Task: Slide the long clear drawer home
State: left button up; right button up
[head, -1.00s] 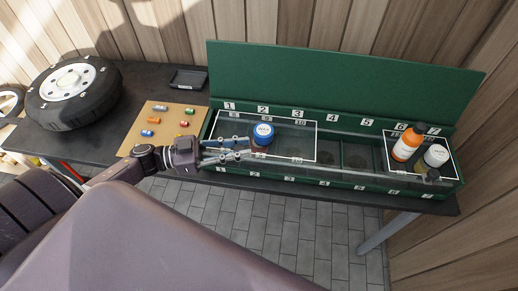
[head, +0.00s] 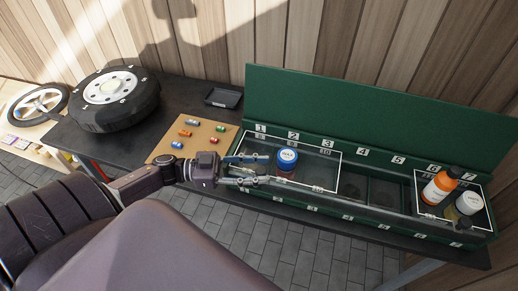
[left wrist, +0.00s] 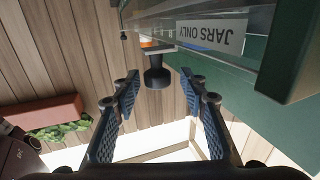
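The long clear drawer (head: 330,172) lies in the left part of the green box (head: 362,222), with a white-edged rim running from about mark 1 to past mark 3. A blue-lidded jar (head: 287,158) stands in it. My left gripper (head: 262,171) is at the drawer's left part, beside the jar. Its fingers are apart. In the left wrist view, the open fingers (left wrist: 158,92) have clear space between them; a clear wall with a "JARS ONLY" label (left wrist: 212,36) is just beyond. Contact with the drawer cannot be told. My right gripper is out of view.
A shorter white-edged section at the right end holds an orange bottle (head: 440,187) and a white-lidded jar (head: 469,203). Dark open compartments (head: 385,193) lie between. A tan board (head: 190,137) with small coloured cylinders, a black tray (head: 223,96) and a wheel (head: 115,98) sit left.

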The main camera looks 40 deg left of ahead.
pick_arm(q)
jog(key=v, duration=1.2)
dwell(0.4)
